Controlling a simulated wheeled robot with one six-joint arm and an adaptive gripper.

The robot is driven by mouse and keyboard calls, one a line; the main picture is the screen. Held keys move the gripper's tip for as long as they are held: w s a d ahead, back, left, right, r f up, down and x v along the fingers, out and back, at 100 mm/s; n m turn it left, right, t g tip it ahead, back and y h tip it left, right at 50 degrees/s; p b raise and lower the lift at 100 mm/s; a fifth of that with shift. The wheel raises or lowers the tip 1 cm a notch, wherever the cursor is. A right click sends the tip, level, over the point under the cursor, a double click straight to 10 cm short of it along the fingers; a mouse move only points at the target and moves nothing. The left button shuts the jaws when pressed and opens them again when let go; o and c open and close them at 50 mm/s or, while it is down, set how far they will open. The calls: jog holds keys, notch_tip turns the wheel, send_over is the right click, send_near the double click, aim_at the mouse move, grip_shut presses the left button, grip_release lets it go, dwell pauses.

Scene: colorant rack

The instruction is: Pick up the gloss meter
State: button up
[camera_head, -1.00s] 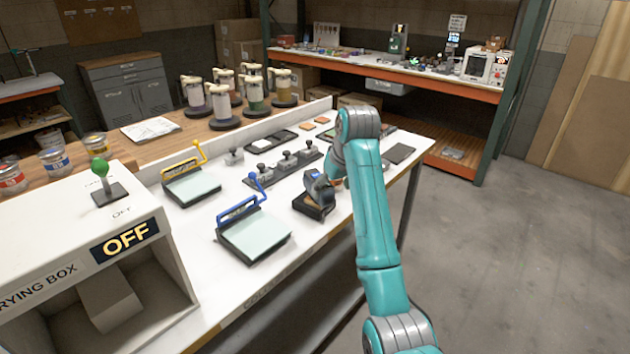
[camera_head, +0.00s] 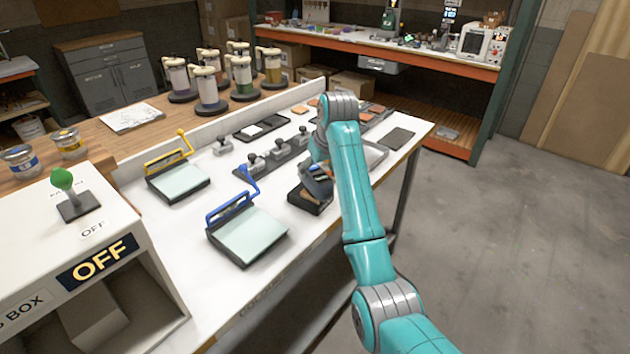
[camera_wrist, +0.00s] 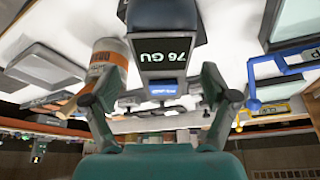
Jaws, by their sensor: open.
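The gloss meter (camera_head: 317,178) is a dark, blocky device on a black base on the white bench, partly hidden by my arm in the head view. In the wrist view, the gloss meter (camera_wrist: 167,28) shows a lit screen reading "76 GU", upside down. My gripper (camera_wrist: 160,98) is open, with one finger on each side of the picture and the meter's screen end centred between and beyond them. I cannot tell whether either finger touches it. In the head view my gripper is mostly hidden behind my arm.
A blue-handled panel (camera_head: 248,235) and a yellow-handled panel (camera_head: 178,181) lie to the left. Grey weighted blocks (camera_head: 278,158) stand behind. The drying box (camera_head: 40,260) is at front left.

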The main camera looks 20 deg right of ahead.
jog(key=shift+x, duration=2.25)
jog(key=shift+a, duration=0.1)
grip_shut()
